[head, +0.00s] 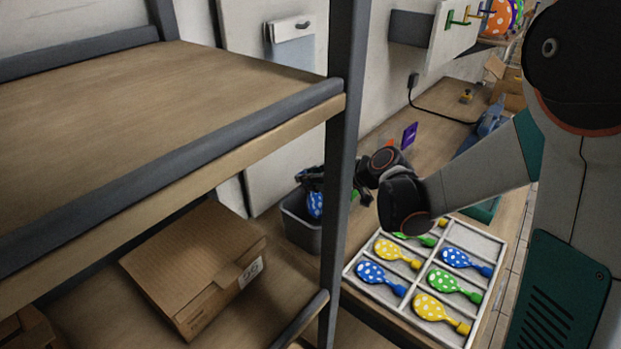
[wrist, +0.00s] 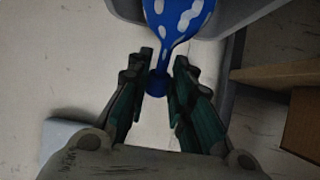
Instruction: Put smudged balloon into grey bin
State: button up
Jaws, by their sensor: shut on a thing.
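My gripper (head: 312,178) is at the grey bin, left of the tray and partly behind the shelf post in the head view. It is shut on the neck of a blue balloon (head: 315,205) with white marks. In the wrist view the balloon (wrist: 178,16) points away from the fingers, its neck between the fingertips (wrist: 160,68). Its white marks look long and uneven there. The balloon is at the mouth of the grey bin (head: 300,236); how deep it reaches is hard to tell. The bin's grey rim (wrist: 222,20) shows around the balloon in the wrist view.
A white divided tray (head: 392,302) holds several dotted blue, yellow and green balloons on the table. A wooden shelf (head: 150,120) with a dark post (head: 343,130) stands close at the left. A cardboard box (head: 195,262) sits on its lower level.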

jog(key=o, duration=0.8)
notch_tip(320, 180, up, 8)
jog(key=p, duration=0.5)
jog(key=shift+p, duration=0.3)
jog(key=shift+s, duration=0.1)
jog(key=s+d+m+h+b, duration=0.1)
jog(key=s+d+m+h, duration=0.1)
jog(key=s, duration=0.7)
jog(key=s+d+m+h+b, duration=0.2)
jog(key=s+d+m+h, duration=0.1)
jog(key=s+d, duration=0.4)
jog(key=s+d+f+m+g+h+b, duration=0.1)
jog(key=s+d+m+h+b, duration=0.1)
jog(key=s, duration=1)
jog(key=shift+s+d+m+h, duration=0.15)
jog(key=shift+d+m+h, duration=0.15)
jog(key=shift+d+m, duration=0.3)
jog(key=shift+s+d+m+h, duration=0.1)
jog(key=shift+d+m+h, duration=0.25)
jog(key=shift+d, duration=0.45)
